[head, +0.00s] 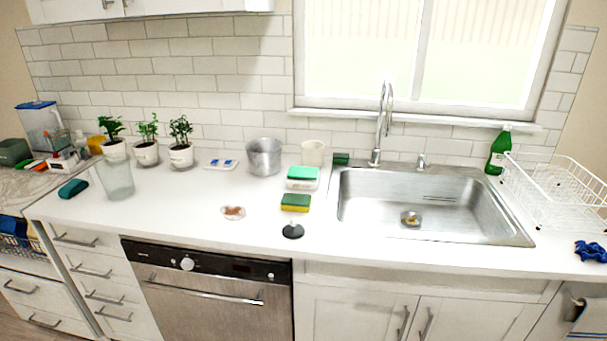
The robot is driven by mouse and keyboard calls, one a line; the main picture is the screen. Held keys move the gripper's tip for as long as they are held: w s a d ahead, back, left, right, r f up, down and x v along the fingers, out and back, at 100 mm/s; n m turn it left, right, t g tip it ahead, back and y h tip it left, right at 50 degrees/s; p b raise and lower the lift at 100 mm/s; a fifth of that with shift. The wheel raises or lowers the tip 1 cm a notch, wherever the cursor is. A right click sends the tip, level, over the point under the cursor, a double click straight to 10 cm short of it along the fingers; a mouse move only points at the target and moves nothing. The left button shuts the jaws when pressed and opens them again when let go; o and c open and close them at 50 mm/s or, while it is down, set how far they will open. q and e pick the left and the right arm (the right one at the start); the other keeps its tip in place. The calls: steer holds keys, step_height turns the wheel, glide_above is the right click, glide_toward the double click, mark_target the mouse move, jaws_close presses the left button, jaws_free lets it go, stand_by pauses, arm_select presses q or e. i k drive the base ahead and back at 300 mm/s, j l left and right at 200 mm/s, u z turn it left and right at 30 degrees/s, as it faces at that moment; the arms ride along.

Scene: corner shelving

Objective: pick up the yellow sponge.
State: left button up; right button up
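A sponge (295,202) with a yellow body and a green top layer lies on the white counter, left of the sink and above the right end of the dishwasher. A small black round thing (293,231) lies just in front of it. Behind it is a white block or holder (302,183) with a green top (303,172). Neither of my grippers shows in the head view.
The steel sink (432,205) with its tap (383,125) is to the right. A metal pot (264,157) and a cream cup (313,153) stand behind the sponge. A glass vase (115,178) stands farther left. A white dish rack (555,200) is far right.

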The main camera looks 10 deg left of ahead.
mark_target(290, 202)
steer(key=j+z, duration=0.1)
steer(key=z, duration=0.25)
steer(key=i+j+z, duration=0.1)
steer(key=z, duration=0.25)
steer(key=j+z, duration=0.15)
steer(key=z, duration=0.25)
steer(key=i+j+z, duration=0.1)
steer(key=j+z, duration=0.2)
steer(key=j, duration=0.7)
steer(key=j+z, duration=0.25)
steer(key=j, duration=0.8)
